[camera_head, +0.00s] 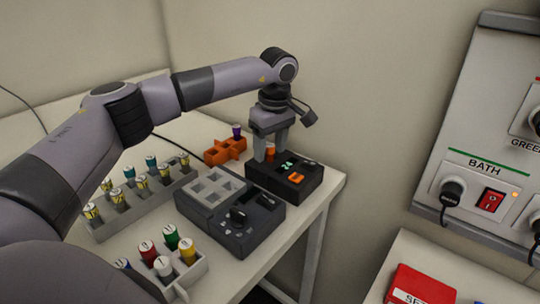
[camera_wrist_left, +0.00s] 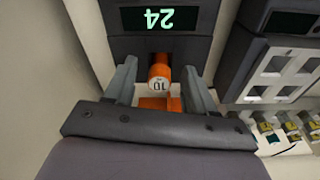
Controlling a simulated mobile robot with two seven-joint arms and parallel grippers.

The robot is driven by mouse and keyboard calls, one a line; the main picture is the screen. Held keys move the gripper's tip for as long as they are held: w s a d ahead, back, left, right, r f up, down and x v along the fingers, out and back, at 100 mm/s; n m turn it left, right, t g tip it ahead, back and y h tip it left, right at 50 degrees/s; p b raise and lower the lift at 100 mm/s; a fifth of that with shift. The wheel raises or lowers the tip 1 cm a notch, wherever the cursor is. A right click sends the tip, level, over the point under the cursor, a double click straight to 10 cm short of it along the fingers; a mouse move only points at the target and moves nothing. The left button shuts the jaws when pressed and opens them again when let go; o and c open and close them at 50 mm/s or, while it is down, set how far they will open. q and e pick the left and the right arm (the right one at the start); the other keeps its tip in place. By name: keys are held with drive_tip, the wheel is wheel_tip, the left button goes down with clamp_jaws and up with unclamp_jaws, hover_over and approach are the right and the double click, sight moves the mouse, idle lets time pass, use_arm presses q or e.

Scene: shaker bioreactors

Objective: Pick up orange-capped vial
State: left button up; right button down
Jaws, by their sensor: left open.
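The orange-capped vial (camera_wrist_left: 160,76) stands upright at the black device with the green display (camera_wrist_left: 160,18), its cap marked 10 in the left wrist view. In the head view the orange cap (camera_head: 270,152) shows just beside my left gripper's fingers, at the back of the black device (camera_head: 296,183). My left gripper (camera_head: 270,152) points down there with its fingers open. In the left wrist view the fingers of this gripper (camera_wrist_left: 160,85) stand on either side of the vial, with gaps between. The vial's lower part is hidden. My right gripper is not in view.
An orange holder (camera_head: 222,153) with a purple-capped vial (camera_head: 237,130) stands left of the gripper. A grey device with an empty grid (camera_head: 208,187) is in front. Racks of vials (camera_head: 120,215) fill the table's left side. The table's right edge is close to the black device.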

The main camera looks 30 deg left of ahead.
sight(270, 145)
use_arm(q)
drive_tip(key=shift+f, duration=0.1)
drive_tip(key=shift+c, duration=0.3)
drive_tip(key=c, duration=0.8)
drive_tip(key=shift+c, duration=0.2)
wheel_tip(270, 145, up, 20)
drive_tip(key=p, duration=0.1)
